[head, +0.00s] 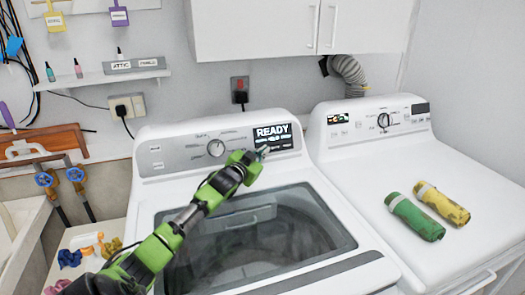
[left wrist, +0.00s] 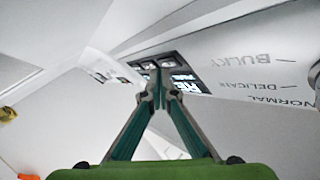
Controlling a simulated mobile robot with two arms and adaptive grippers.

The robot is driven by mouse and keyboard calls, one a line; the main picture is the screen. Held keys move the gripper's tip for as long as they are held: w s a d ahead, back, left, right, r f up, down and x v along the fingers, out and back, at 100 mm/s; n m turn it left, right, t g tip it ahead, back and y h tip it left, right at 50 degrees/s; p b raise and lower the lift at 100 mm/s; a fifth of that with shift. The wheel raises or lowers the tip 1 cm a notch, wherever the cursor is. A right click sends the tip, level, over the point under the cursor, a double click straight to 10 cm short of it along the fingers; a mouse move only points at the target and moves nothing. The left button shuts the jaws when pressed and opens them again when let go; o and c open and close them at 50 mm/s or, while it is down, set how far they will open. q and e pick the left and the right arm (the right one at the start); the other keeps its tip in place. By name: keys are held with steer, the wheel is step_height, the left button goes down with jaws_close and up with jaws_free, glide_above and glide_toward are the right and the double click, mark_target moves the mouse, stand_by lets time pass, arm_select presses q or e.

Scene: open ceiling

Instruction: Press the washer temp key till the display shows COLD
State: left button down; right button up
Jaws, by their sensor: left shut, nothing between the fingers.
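The white washer (head: 160,190) stands in the middle of the head view, with a grey control panel, a round knob (head: 215,147) and a dark display (head: 265,131). The display reads READY in large letters; the smaller line under it is too small to read surely. My left gripper (head: 262,151) is shut and empty, its tips at the lower edge of the display area. In the left wrist view its fingertips (left wrist: 157,88) overlap the dark display (left wrist: 190,80). The keys under the display are partly hidden by the gripper, and I cannot tell whether the tips touch one.
A white dryer (head: 350,165) stands to the right, with a green roll (head: 415,216) and a yellow roll (head: 443,203) on top. A small shelf (head: 120,75) and a cabinet (head: 260,30) are on the wall. Blue-handled taps (head: 60,178) are at the left.

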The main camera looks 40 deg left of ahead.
arm_select(q)
steer(key=shift+w+a+f, duration=0.1)
steer(key=shift+a+f, duration=0.2)
steer(key=shift+a, duration=0.05)
stand_by(1.4)
steer(key=shift+d+f+p, duration=0.2)
steer(key=shift+d+p, duration=0.2)
steer(key=shift+p, duration=0.05)
steer(key=shift+s+d, duration=0.2)
steer(key=shift+s, duration=0.1)
steer(key=shift+f, duration=0.1)
steer(key=shift+s+d+r+p, duration=0.1)
steer(key=shift+d+r+p, duration=0.1)
steer(key=shift+d+p, duration=0.25)
steer(key=d+r+p, duration=0.1)
steer(key=s+d+p, duration=0.1)
steer(key=p, duration=0.1)
steer(key=shift+s+d+r, duration=0.15)
steer(key=shift+d+r, duration=0.15)
steer(key=shift+r, duration=0.05)
steer(key=shift+s+d+r, duration=0.2)
steer(key=shift+s+d, duration=0.05)
steer(key=shift+d, duration=0.05)
